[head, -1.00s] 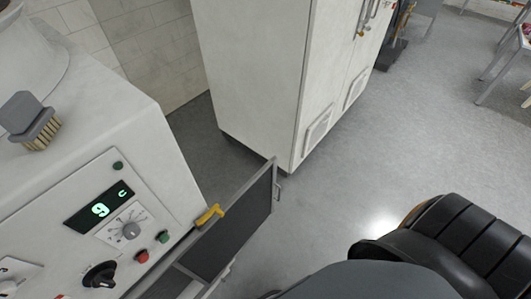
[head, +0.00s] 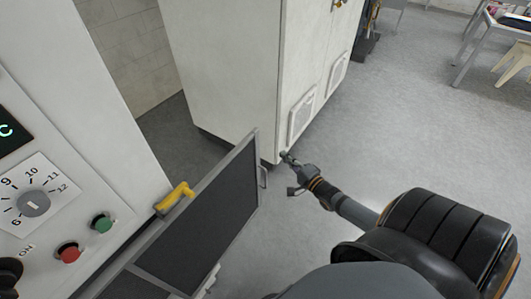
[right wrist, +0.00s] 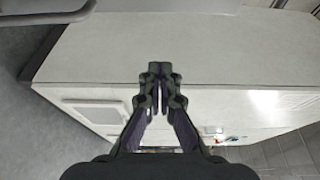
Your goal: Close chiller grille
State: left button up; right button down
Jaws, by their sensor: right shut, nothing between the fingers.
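The chiller grille (head: 212,226), a dark mesh panel in a grey frame, stands swung open from the white chiller (head: 105,150) in the head view. A small grey handle (head: 263,177) sits on its far edge. My right gripper (head: 287,156) is shut and empty, just beyond and to the right of that handle, apart from it in the picture. In the right wrist view its fingertips (right wrist: 160,70) are together with nothing between them. My left gripper is not in view.
A yellow handle (head: 174,197) sticks out by the grille's top near the chiller front. A tall white cabinet (head: 225,70) with vents stands behind the grille. Dials and red and green buttons (head: 68,252) are on the chiller. The grey floor (head: 400,120) at right is open.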

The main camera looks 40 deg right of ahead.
jog(key=w+b, duration=0.3)
jog(key=w, duration=0.6)
jog(key=a, duration=0.1)
jog(key=s+a+p, duration=0.1)
jog(key=a+p, duration=0.1)
jog(key=a, duration=0.1)
jog(key=shift+s+a, duration=0.1)
jog(key=shift+s, duration=0.25)
